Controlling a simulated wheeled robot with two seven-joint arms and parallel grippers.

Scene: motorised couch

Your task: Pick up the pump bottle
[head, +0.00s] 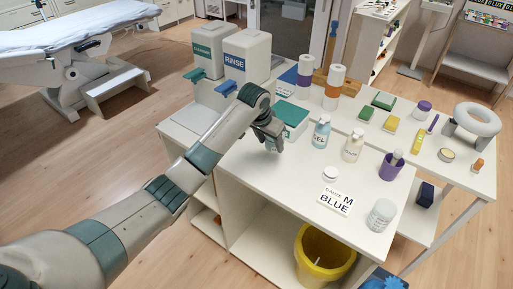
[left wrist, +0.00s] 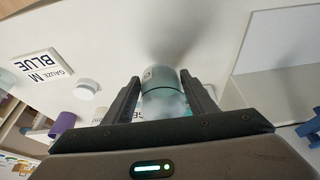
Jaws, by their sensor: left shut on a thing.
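The pump bottle (left wrist: 163,97), a pale teal translucent cylinder, stands between the two fingers of my left gripper in the left wrist view. My left gripper (head: 272,143) is shut on it over the left part of the white table top (head: 282,185). In the head view the gripper hides most of the bottle, and its pump head cannot be made out. I cannot tell whether its base touches the table. My right gripper is not in view.
A GEL bottle (head: 321,134) and a white bottle (head: 352,146) stand right of my gripper. A teal box (head: 291,119) is just behind. A white-lidded jar (head: 330,175), BLUE card (head: 335,201) and purple cup (head: 390,167) are farther right. The table's front-left area is clear.

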